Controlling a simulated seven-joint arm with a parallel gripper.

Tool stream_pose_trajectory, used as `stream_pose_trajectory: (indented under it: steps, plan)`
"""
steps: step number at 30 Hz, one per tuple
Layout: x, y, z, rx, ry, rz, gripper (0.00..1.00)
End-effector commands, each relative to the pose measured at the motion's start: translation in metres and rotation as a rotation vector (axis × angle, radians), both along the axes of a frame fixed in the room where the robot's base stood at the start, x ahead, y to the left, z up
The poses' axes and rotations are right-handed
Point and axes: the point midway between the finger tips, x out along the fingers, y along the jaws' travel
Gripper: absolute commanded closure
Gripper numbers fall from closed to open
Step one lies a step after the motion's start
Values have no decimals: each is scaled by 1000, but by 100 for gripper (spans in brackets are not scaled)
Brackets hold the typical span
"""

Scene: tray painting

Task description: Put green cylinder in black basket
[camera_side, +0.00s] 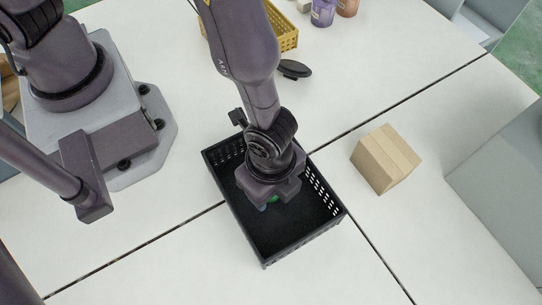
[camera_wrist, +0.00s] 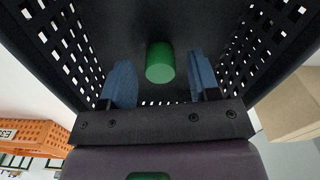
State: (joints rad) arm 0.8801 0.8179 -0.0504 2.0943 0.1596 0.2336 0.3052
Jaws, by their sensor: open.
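The black basket (camera_side: 305,243) stands on the white table, with perforated walls that also fill the wrist view (camera_wrist: 62,45). The green cylinder (camera_wrist: 160,62) is inside the basket area, over its dark floor, and shows between my two blue fingers. My gripper (camera_side: 267,205) is lowered into the basket and open, with a finger on either side of the cylinder and visible gaps between. I cannot tell whether the cylinder rests on the floor.
A cardboard box (camera_side: 386,159) stands right of the basket. A yellow basket (camera_side: 284,38), a dark oval object (camera_side: 294,69), a purple bottle (camera_side: 323,12) and an orange-brown bottle (camera_side: 347,7) are at the back. The table in front of the black basket is clear.

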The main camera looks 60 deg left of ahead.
Motion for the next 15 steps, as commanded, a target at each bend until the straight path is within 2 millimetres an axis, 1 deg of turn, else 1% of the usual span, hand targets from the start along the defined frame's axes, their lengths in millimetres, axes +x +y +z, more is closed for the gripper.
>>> stream_pose_trajectory:
  steps: [9, 15]
  plan:
    - [2, -1, 66, -6, -5, 2, 44]
    - [1, 0, 98, -3, -4, 1, 44]
